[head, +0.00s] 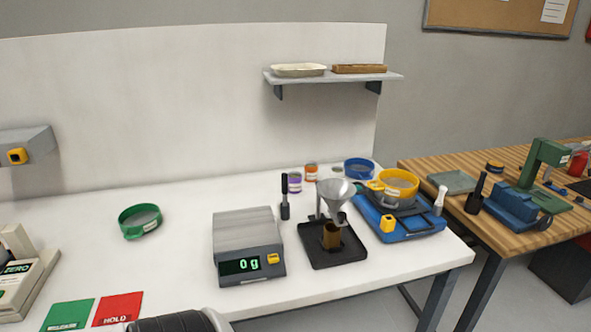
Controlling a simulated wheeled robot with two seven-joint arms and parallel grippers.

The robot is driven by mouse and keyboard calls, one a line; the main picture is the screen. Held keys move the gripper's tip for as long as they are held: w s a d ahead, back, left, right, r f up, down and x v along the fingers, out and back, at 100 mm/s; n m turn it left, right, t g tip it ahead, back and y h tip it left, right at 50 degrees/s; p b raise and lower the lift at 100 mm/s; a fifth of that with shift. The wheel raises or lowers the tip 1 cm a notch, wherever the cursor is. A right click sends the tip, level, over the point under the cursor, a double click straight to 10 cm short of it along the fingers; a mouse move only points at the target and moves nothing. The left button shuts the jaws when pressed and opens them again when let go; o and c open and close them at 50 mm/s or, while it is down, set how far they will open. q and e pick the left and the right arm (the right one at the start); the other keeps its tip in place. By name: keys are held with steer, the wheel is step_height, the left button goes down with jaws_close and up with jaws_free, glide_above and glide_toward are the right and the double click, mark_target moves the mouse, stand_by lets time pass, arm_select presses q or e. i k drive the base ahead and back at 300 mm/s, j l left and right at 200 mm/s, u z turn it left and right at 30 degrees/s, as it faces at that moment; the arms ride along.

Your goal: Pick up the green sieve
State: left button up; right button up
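Neither of my grippers shows in the head view. A dark rounded part, probably of my own arm, shows at the bottom edge, well in front of the sieve.
A scale (247,240) reading 0 g stands right of the sieve. A funnel stand (333,250), a yellow sieve (398,180) on a blue device and small jars stand farther right. Green (70,314) and red (118,309) cards lie in front. The table around the sieve is clear.

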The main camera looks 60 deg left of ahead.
mark_target(138, 220)
steer(key=u, duration=2.95)
steer(key=z, duration=1.7)
steer(key=u, duration=1.7)
steer(key=i+l+z, duration=0.4)
steer(key=i+z, duration=0.15)
